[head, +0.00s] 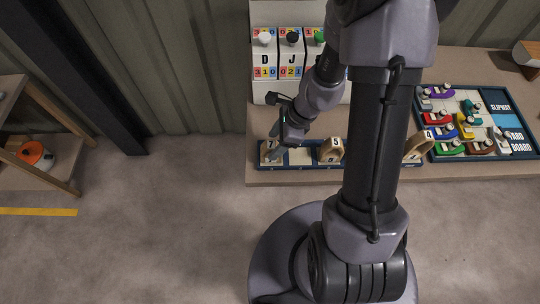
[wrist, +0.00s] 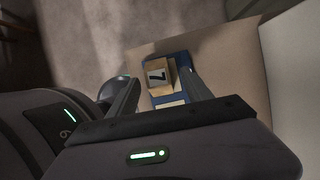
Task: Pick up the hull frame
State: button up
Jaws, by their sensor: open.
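A small wooden hull frame with a dark 7 on a white label (wrist: 157,76) shows in the wrist view, at one end of a blue tray (wrist: 180,56). My gripper (wrist: 160,82) is open, one finger on either side of this frame; I cannot tell whether they touch it. In the head view my gripper (head: 275,148) reaches down over the left end of the blue tray (head: 300,168) and hides most of that frame. Other wooden frames stand upright on the tray, one marked 5 (head: 331,151) and one marked 4 (head: 417,149), the latter partly behind my arm.
A white rack with letter and number cards and knobs (head: 265,60) stands behind the tray. At right, a dark board holds several coloured boat pieces (head: 463,120). The bench's front edge (head: 300,178) runs close to the tray. A wooden shelf with an orange item (head: 35,153) stands far left.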

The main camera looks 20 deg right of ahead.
aim_at(267, 152)
jog(key=b+x, duration=0.3)
jog(key=x, duration=0.3)
jog(key=shift+f, duration=0.25)
jog(key=shift+s+r, duration=0.1)
jog(key=shift+r, duration=0.05)
grip_shut()
